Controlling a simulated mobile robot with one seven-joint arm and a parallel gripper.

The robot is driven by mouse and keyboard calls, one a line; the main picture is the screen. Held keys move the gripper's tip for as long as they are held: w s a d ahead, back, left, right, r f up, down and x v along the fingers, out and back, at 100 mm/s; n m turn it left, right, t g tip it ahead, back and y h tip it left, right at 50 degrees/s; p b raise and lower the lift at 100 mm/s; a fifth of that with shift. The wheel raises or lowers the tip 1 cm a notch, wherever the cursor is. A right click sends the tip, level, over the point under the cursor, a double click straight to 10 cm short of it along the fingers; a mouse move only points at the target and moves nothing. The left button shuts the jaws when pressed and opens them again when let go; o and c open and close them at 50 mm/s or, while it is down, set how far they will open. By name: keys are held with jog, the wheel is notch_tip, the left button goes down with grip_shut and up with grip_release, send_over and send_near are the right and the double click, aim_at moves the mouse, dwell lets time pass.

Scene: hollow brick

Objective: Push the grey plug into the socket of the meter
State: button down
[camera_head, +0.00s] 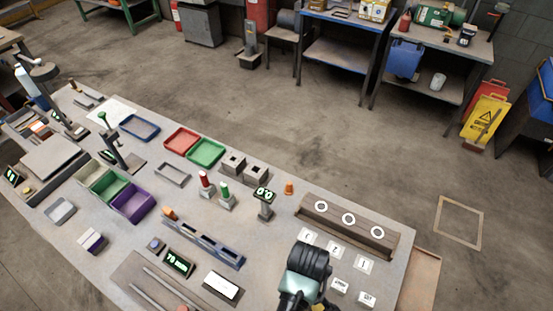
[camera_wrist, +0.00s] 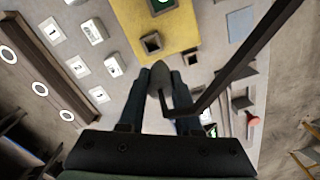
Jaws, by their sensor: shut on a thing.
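My gripper (camera_wrist: 159,92) is shut on the grey plug (camera_wrist: 161,76) in the wrist view. The plug is a rounded grey piece between the two dark fingers, with a dark bar or lead running from it to the upper right. Ahead of its tip, a square dark-centred socket (camera_wrist: 152,43) sits on a yellow surface (camera_wrist: 184,33). The plug appears apart from this socket; I cannot tell the height between them. In the head view, my arm covers the gripper and plug near the bottom edge. A small upright meter (camera_head: 264,195) shows green digits there; I cannot tell whether the socket belongs to it.
A long wooden block with white rings (camera_head: 349,218) lies along the table's right side, with numbered white cards (camera_head: 335,250) near it. A blue rail (camera_head: 203,243), purple tray (camera_head: 132,202) and green tray (camera_head: 206,152) stand to the left.

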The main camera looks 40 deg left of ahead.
jog(key=f+b, duration=0.1)
jog(key=w+d+f+b, duration=0.1)
jog(key=f+b, duration=0.3)
jog(key=shift+w+d+f, duration=0.2)
jog(key=shift+d, duration=0.1)
jog(key=shift+r, duration=0.3)
jog(key=shift+f+b, duration=0.65)
jog(key=shift+f, duration=0.9)
dwell(0.5)
jog(key=c, duration=0.5)
grip_release()
